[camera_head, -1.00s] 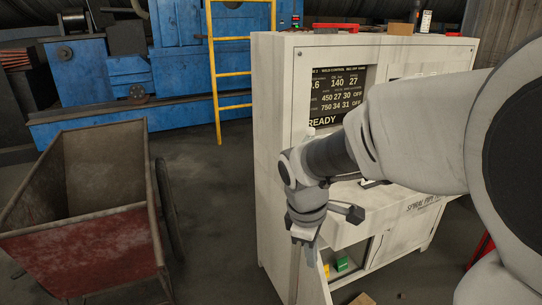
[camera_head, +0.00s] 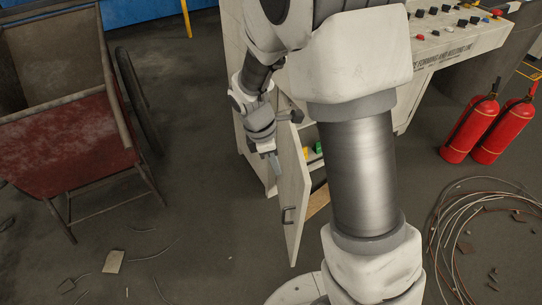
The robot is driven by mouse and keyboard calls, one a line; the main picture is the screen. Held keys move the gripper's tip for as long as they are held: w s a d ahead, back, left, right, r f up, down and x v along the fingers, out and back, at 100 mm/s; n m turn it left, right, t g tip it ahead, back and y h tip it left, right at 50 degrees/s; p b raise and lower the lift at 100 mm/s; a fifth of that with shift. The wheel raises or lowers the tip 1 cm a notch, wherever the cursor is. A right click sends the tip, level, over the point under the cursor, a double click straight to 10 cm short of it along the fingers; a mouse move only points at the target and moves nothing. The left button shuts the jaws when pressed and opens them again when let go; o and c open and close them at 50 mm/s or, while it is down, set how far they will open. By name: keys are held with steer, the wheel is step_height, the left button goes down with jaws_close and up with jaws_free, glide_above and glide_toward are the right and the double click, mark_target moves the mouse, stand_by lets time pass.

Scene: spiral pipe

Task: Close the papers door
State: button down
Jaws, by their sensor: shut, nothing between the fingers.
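The papers door (camera_head: 292,205) is a white cabinet door at the lower front of the control cabinet. It stands swung open toward me, with a dark handle (camera_head: 289,215) on its left face. Small green and yellow items (camera_head: 313,150) show inside the cabinet behind it. My gripper (camera_head: 276,168) is shut and empty, pointing down to the left of the door's upper part. I cannot tell whether it touches the door. My arm hides much of the cabinet front.
A rusty red cart (camera_head: 70,140) stands at the left. Two red fire extinguishers (camera_head: 485,125) stand at the right, with coiled wire (camera_head: 470,215) on the floor near them. The sloped control panel (camera_head: 455,40) juts out above. The floor between cart and door is mostly clear.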

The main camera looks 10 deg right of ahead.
steer(key=shift+s+d+f+b, duration=0.1)
steer(key=shift+d+f+b, duration=0.15)
steer(key=shift+d, duration=0.8)
steer(key=shift+s+d+f+b, duration=0.1)
steer(key=shift+d+b, duration=0.15)
steer(key=shift+d, duration=0.8)
